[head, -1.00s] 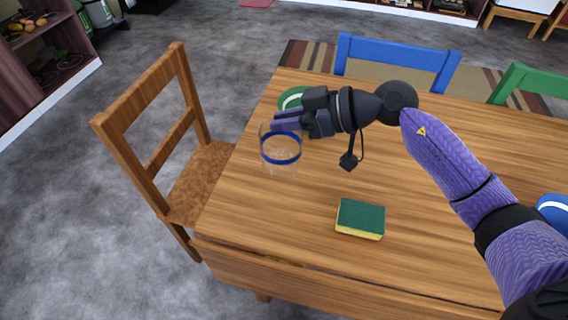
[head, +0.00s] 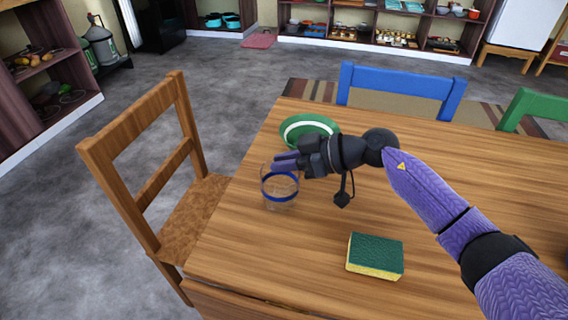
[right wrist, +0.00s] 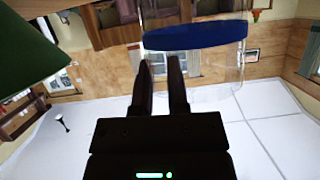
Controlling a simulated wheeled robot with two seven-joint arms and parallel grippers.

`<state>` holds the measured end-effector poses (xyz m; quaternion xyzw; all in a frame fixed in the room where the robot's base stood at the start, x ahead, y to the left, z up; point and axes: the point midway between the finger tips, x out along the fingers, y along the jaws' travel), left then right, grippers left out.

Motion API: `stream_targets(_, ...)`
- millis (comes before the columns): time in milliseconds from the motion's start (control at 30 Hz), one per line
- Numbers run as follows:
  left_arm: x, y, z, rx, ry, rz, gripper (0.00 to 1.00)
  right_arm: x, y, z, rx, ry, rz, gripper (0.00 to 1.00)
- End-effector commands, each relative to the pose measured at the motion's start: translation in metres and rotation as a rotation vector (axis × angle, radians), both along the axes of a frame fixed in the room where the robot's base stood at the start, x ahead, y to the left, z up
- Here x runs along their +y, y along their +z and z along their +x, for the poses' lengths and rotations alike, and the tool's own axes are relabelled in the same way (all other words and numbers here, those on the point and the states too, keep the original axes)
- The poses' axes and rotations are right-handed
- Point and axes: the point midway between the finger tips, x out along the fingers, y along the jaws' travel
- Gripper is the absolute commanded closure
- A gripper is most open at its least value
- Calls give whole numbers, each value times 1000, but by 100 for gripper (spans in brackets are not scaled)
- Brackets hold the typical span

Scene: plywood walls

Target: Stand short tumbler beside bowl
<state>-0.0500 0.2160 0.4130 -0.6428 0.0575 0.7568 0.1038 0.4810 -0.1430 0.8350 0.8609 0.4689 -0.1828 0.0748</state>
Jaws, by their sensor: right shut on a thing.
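The short tumbler (head: 279,192) is clear glass with a blue band and looks upright near the table's left edge. My right gripper (head: 284,161) is shut on its rim side, reaching in from the right. The right wrist view shows the tumbler's blue band (right wrist: 195,37) close beyond the gripper's fingers (right wrist: 161,64). I cannot tell whether the tumbler's base touches the table. The green bowl (head: 309,124) with a white stripe stands behind the gripper, partly hidden by it. It also shows as a green surface in the right wrist view (right wrist: 28,50). My left gripper is not in view.
A green and yellow sponge (head: 375,255) lies on the wooden table (head: 300,260), nearer the front. A wooden chair (head: 150,160) stands at the left edge, a blue chair (head: 402,82) behind. Tabletop between tumbler and sponge is clear.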

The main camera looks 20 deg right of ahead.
Motion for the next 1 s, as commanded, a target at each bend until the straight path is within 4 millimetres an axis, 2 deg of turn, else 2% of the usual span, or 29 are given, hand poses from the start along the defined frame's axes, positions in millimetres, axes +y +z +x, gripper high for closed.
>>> stream_targets(67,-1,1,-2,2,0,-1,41,0,-1,0,0,0,0,100)
stream_targets(100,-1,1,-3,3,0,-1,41,0,-1,0,0,0,0,73)
stream_targets(233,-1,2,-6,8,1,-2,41,0,-1,0,0,0,0,45)
stream_targets(567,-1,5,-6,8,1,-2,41,-4,4,-2,0,-2,-1,44)
stream_targets(667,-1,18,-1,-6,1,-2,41,-21,17,-13,0,-3,-4,44)
stream_targets(800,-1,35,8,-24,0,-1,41,-53,33,-34,1,-4,-4,44)
stream_targets(1000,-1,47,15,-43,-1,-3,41,-86,46,-55,1,-2,-2,44)
